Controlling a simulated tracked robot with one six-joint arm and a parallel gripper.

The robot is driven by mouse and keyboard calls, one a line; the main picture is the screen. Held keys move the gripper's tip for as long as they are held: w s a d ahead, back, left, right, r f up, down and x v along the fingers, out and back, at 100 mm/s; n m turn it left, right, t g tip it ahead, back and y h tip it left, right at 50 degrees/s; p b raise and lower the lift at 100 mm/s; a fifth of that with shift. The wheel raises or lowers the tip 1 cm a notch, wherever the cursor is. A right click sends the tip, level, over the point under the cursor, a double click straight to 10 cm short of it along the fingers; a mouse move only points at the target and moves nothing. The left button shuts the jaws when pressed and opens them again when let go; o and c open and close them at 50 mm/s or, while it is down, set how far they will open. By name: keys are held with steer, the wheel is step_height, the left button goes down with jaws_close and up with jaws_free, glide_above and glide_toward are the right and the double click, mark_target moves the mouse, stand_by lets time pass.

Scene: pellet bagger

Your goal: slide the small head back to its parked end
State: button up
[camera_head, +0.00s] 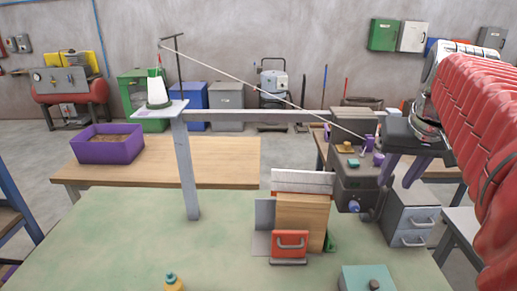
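The small head appears to be the dark grey box (353,183) at the right end of the horizontal rail (262,116). It carries purple parts (369,146), a yellow piece and a teal piece on top, and a blue knob (354,206) low in front. A cream thread runs to it from a white cone (157,89) on the rail's left end. My gripper (404,173) hangs just right of the head, pointing down. Its two purple fingers stand apart with nothing seen between them. Whether a finger touches the head cannot be told.
Below the rail, a wooden board (303,220) and a red-handled block (289,246) stand on the green table (120,245). A grey drawer unit (411,223) stands under my gripper. A post (187,170) holds up the rail's left part. A teal box (367,279) is at the front.

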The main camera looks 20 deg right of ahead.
mark_target(381, 202)
steer(key=x, duration=1.3)
steer(key=shift+w+d+f, duration=0.1)
steer(key=shift+w+f, duration=0.05)
steer(key=shift+c, duration=0.2)
jaws_close()
